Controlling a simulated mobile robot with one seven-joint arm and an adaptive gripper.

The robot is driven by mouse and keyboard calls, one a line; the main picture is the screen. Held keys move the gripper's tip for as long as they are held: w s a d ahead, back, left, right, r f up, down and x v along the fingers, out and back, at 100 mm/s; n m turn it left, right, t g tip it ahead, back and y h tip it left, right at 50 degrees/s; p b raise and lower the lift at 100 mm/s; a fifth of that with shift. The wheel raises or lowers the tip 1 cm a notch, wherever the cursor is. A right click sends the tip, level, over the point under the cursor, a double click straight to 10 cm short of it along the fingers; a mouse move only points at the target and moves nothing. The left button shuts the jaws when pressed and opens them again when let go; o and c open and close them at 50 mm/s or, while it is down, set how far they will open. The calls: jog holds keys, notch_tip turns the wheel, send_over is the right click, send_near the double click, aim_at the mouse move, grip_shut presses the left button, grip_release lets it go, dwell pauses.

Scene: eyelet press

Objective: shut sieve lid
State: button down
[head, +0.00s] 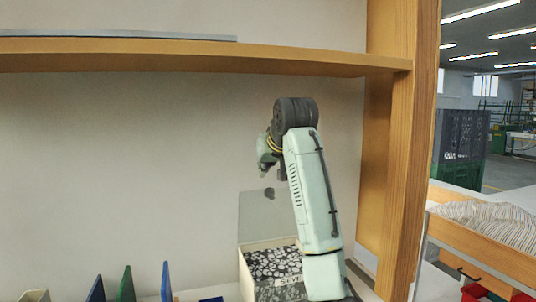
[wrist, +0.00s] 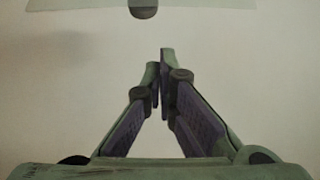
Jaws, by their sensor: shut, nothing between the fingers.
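The sieve box (head: 246,258) is pale, with a label reading "SIEV…" on its front, and stands low in the middle of the head view. My arm hides the box's right side.
A wooden shelf (head: 200,55) runs above my arm, and a wooden post (head: 390,150) stands to the right. Blue and green upright dividers (head: 127,285) are at the lower left. The wall area left of my gripper is free.

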aim_at(267, 191)
jog(key=shift+p+x, duration=0.35)
jog(key=shift+x, duration=0.65)
jog(key=shift+s+d+f, duration=0.25)
jog(key=shift+s+f, duration=0.15)
jog(key=shift+s, duration=0.4)
jog(key=shift+s+d+f, duration=0.2)
jog(key=shift+s+f, duration=0.15)
jog(key=shift+s, duration=0.4)
jog(key=shift+f, duration=0.1)
